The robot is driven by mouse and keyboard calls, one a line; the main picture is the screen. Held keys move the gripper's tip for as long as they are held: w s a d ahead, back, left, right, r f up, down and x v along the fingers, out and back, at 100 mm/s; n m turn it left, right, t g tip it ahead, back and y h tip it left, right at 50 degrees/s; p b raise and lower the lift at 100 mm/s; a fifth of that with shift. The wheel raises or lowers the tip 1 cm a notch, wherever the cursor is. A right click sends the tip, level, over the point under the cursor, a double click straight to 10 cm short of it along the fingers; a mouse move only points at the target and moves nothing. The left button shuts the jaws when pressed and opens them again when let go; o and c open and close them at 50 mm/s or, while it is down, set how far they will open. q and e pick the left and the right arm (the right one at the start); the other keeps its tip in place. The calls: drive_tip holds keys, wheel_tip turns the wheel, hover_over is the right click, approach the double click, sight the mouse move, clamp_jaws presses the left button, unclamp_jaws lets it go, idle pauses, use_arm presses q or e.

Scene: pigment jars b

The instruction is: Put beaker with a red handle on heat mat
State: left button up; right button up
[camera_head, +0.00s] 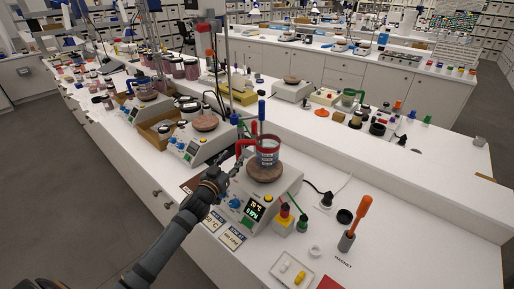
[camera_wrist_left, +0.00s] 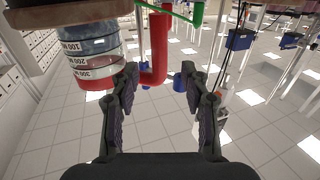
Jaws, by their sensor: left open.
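The beaker (camera_head: 268,157) with red contents stands on the round brown top of a stirrer hotplate (camera_head: 284,188). Its red handle (camera_head: 241,146) points left, toward my left gripper (camera_head: 236,164). In the left wrist view the picture is upside down: the beaker (camera_wrist_left: 92,50) is at upper left, and the red handle (camera_wrist_left: 158,45) reaches between the open fingers of the gripper (camera_wrist_left: 165,80). The fingers are apart, with no clear contact on the handle. A flat dark brown piece (camera_head: 191,185) lies partly behind my arm; I cannot tell if it is the heat mat. My right gripper is not in view.
A stand rod with blue and green clamps (camera_head: 261,110) rises close behind the beaker. More hotplates (camera_head: 191,147) stand to the left.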

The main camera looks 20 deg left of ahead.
sight(237, 152)
use_arm(q)
drive_tip(key=shift+w, duration=0.3)
drive_tip(key=shift+w+r, duration=0.15)
drive_tip(key=shift+w+p, duration=1.05)
drive_tip(key=shift+w, duration=0.1)
drive_tip(key=shift+w+f+b, duration=0.2)
drive_tip(key=shift+w, duration=0.45)
drive_tip(key=shift+w+f+b, duration=0.15)
drive_tip(key=shift+w, duration=0.5)
drive_tip(key=shift+s, duration=0.1)
drive_tip(key=shift+c, duration=0.4)
clamp_jaws()
drive_tip(key=shift+r, duration=0.15)
